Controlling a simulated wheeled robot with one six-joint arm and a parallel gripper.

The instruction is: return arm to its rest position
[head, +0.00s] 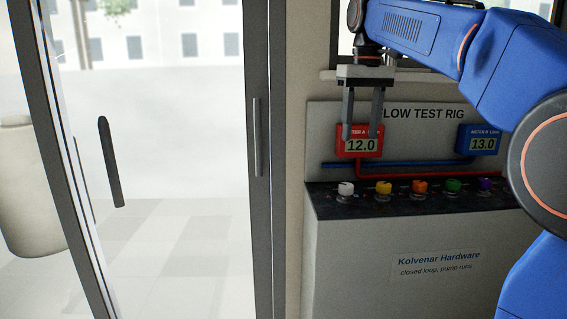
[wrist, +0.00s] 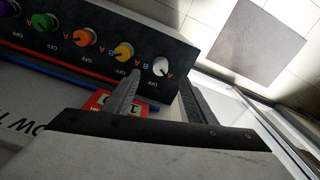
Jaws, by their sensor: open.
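My arm reaches in from the right of the head view. My gripper (head: 361,137) points down, open and empty, in front of the flow test rig's back panel (head: 320,122). In the head view its fingers overlap the red meter A (head: 359,146), which reads 12.0. In the wrist view the two fingers of my gripper (wrist: 160,82) stand apart with nothing between them. The white knob (wrist: 160,67) and yellow knob (wrist: 123,51) show beyond the fingertips. No contact with any knob is visible.
The blue meter B (head: 481,144) reads 13.0. Orange (head: 420,187), green (head: 453,185) and purple (head: 485,184) knobs stand along the rig's dark top (head: 395,204). A glass door (head: 258,140) with a dark frame is at left. A window ledge (head: 328,75) runs behind my gripper.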

